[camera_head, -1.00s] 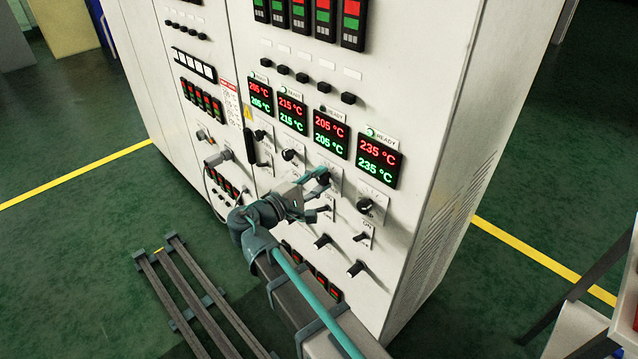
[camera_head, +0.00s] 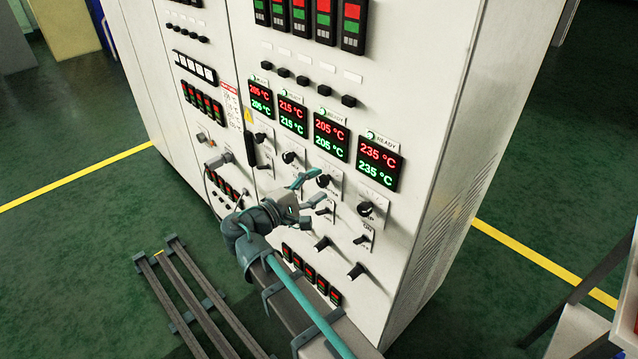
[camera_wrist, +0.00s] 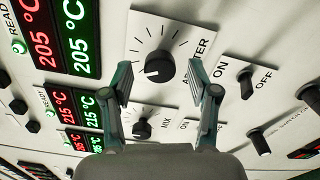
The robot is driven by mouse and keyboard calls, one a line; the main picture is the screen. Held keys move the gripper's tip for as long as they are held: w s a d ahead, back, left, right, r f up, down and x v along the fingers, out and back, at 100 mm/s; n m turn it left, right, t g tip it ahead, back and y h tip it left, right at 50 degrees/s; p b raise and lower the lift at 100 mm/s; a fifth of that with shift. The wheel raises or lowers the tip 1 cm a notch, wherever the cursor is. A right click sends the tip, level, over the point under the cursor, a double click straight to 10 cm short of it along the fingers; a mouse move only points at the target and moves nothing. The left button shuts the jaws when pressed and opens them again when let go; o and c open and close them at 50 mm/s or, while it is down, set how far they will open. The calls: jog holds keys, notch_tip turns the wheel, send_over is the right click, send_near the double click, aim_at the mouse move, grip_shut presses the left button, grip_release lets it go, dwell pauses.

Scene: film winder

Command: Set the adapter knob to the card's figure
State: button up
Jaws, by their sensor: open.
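The adapter knob appears to be the black round knob (camera_wrist: 160,66) under the third display; its label is partly hidden and ends in "TER". It also shows in the head view (camera_head: 324,181). Its white mark points to the lower left in the wrist view, with dial ticks around it. My gripper (camera_wrist: 166,88) is open and empty. Its fingers frame the knob from below in the wrist view, and the head view shows it a little off the panel, apart from the knob. A red-topped card (camera_head: 231,105) hangs on the cabinet; its writing is too small to read.
The MIX knob (camera_wrist: 142,129) sits beside it, and an ON/OFF switch (camera_wrist: 246,84) lies to its right in the wrist view. Another knob (camera_head: 366,209) is under the 235 °C display (camera_head: 378,163). Metal rails (camera_head: 190,300) lie on the floor at left.

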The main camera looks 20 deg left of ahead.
jog(key=v, duration=1)
jog(key=shift+s, duration=0.2)
jog(key=shift+a, duration=0.1)
jog(key=d+f+g+y, duration=0.35)
jog(key=f+g, duration=0.25)
jog(key=f, duration=1.3)
jog(key=s+d+f+m+g, duration=0.35)
jog(key=d+f+g, duration=0.35)
jog(key=d+f, duration=0.95)
jog(key=s+d+f+m+g+y, duration=0.2)
jog(key=s+d+f+m+g, duration=0.2)
jog(key=s+d+f, duration=0.5)
jog(key=s+d+f+m+g+y+p, duration=0.1)
jog(key=s+d+f+m+g+y, duration=0.2)
jog(key=s+d, duration=1)
notch_tip(320, 180, down, 6)
jog(key=s+m+g, duration=0.1)
jog(key=m+g, duration=0.1)
jog(key=m, duration=0.3)
jog(key=shift+s+g, duration=0.3)
jog(key=shift+s, duration=0.1)
